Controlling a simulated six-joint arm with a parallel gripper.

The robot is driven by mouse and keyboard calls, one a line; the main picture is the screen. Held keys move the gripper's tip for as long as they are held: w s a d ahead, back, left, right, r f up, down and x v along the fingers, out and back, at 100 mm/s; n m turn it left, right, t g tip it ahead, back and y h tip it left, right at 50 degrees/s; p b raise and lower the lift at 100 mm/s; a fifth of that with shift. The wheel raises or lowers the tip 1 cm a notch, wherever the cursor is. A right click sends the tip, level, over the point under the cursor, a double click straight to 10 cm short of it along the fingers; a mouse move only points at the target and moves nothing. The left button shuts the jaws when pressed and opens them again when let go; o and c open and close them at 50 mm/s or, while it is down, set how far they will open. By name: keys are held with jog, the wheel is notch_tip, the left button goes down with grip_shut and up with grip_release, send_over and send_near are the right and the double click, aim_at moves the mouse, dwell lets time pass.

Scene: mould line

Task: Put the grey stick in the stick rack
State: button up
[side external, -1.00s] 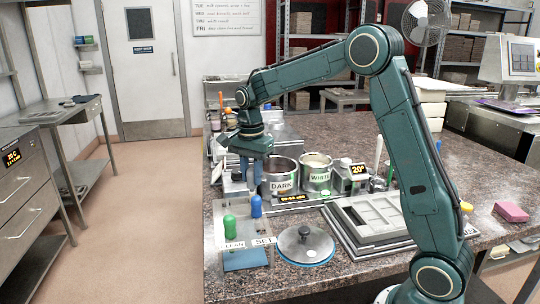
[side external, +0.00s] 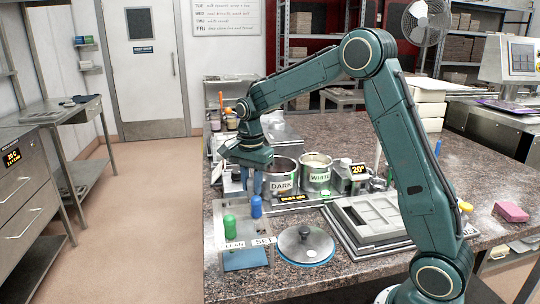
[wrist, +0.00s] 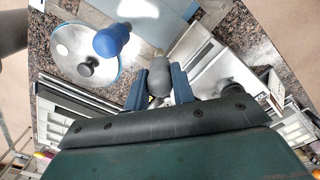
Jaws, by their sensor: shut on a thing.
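My gripper (wrist: 159,88) has its two blue fingers on either side of the rounded grey end of the grey stick (wrist: 158,77), and is shut on it. In the side external view my gripper (side external: 252,183) is above the far side of a steel stand (side external: 219,210) with CLEAN and SET labels, which looks like the stick rack. A green-handled stick (side external: 230,227) and a blue-handled stick (side external: 256,206) stand at it. The blue handle also shows in the wrist view (wrist: 112,40), ahead and left of my fingers.
A round lid with a black knob (side external: 304,233) lies right of the stand. DARK (side external: 281,185) and WHITE (side external: 318,178) pots stand behind it, close to my gripper. A grey mould (side external: 372,217) lies further right. A blue pad (side external: 245,259) is at the stand's front.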

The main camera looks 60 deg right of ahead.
jog(key=shift+f, duration=0.6)
jog(key=shift+f, duration=0.1)
jog(key=o, duration=1.5)
jog(key=shift+c, duration=0.2)
jog(key=shift+r, duration=3.55)
jog(key=shift+s, duration=0.1)
